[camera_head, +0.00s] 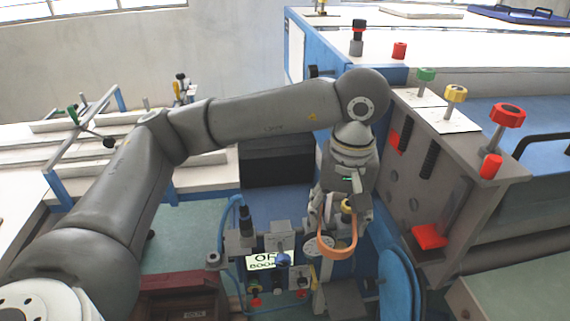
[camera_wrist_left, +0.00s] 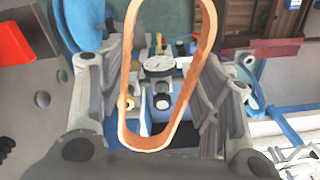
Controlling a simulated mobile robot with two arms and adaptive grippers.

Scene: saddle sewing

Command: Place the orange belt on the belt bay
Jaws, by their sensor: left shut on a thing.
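The orange belt (camera_head: 338,253) is a closed loop hanging from my left gripper (camera_head: 342,212) in the head view. In the left wrist view the belt (camera_wrist_left: 150,143) is a long loop running between the two fingers of my left gripper (camera_wrist_left: 160,85). The gripper is shut on the belt and holds it above the small blue machine with a round dial (camera_wrist_left: 158,65). I cannot tell which part is the belt bay. My right gripper is not in view.
A grey panel (camera_head: 405,185) with red, yellow and green knobs stands close to the right of my left gripper. A blue disc (camera_head: 398,285) stands below it. A lit sign (camera_head: 266,261) and small fixtures sit left of the belt. A dark red box (camera_head: 180,297) lies lower left.

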